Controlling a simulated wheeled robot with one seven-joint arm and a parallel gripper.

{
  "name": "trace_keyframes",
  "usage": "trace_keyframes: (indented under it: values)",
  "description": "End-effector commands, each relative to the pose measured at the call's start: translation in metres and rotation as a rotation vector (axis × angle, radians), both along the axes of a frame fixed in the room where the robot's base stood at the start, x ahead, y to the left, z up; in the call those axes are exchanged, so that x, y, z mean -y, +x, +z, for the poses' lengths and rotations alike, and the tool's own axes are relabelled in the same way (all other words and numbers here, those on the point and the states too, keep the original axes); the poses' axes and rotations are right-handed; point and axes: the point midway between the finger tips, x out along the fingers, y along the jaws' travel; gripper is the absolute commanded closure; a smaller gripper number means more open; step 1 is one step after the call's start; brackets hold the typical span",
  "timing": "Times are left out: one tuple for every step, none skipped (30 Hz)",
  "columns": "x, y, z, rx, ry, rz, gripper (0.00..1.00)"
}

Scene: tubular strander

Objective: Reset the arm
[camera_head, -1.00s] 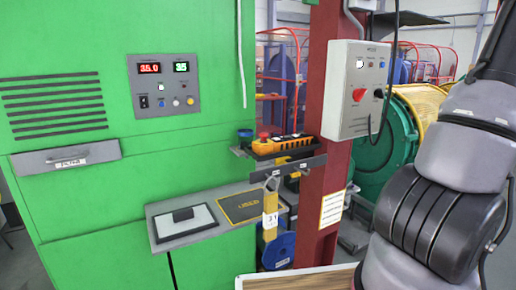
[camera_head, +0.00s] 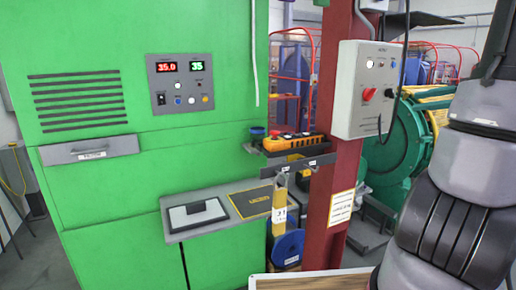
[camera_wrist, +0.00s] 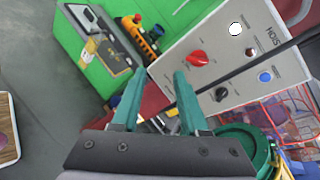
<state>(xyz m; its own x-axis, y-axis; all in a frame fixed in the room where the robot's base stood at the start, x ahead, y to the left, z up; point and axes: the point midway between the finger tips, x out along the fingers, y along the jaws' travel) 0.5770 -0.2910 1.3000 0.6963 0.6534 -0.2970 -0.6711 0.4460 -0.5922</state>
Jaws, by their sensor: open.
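My arm (camera_head: 455,175) fills the right side of the head view; its gripper is outside that view. In the wrist view my gripper (camera_wrist: 155,90) shows two green fingers, set apart with nothing between them. Beyond the fingertips is the grey control box (camera_wrist: 228,60) with a red knob, a black knob and a blue button. The fingers overlap the box's lower left edge in the picture; I cannot tell the distance. In the head view the same control box (camera_head: 362,90) is fixed to the dark red post (camera_head: 333,150).
A green cabinet (camera_head: 110,200) with red and green displays stands at left. A grey shelf (camera_head: 190,228) juts from it with a white-and-black pad. An orange pendant (camera_head: 293,142) lies on a bracket by the post. A wooden-topped surface (camera_head: 310,281) is at the bottom.

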Motion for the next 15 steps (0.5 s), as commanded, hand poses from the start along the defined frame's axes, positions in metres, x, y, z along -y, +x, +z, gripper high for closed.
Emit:
trace_keyframes:
  values:
    - [-0.024, 0.0, 0.003, -0.015, -0.054, 0.061, 0.56]
    - [-0.039, -0.001, 0.002, -0.029, -0.091, 0.099, 0.56]
    - [-0.058, -0.004, 0.002, -0.045, -0.146, 0.151, 0.56]
    - [-0.073, -0.007, 0.002, -0.056, -0.194, 0.194, 0.56]
    - [-0.089, -0.012, 0.001, -0.068, -0.247, 0.24, 0.56]
    - [-0.111, -0.019, 0.0, -0.079, -0.327, 0.302, 0.56]
    - [-0.126, -0.025, -0.001, -0.085, -0.392, 0.349, 0.56]
    - [-0.139, -0.031, -0.002, -0.088, -0.46, 0.394, 0.56]
    - [-0.155, -0.041, -0.003, -0.084, -0.549, 0.45, 0.56]
    - [-0.165, -0.047, -0.004, -0.08, -0.617, 0.486, 0.56]
    - [-0.175, -0.054, -0.005, -0.07, -0.686, 0.521, 0.56]
    - [-0.185, -0.063, -0.004, -0.05, -0.779, 0.563, 0.56]
    - [-0.192, -0.069, -0.004, -0.031, -0.848, 0.593, 0.56]
    - [-0.198, -0.074, -0.003, -0.009, -0.917, 0.617, 0.56]
    - [-0.205, -0.081, -0.002, 0.026, -1.006, 0.646, 0.56]
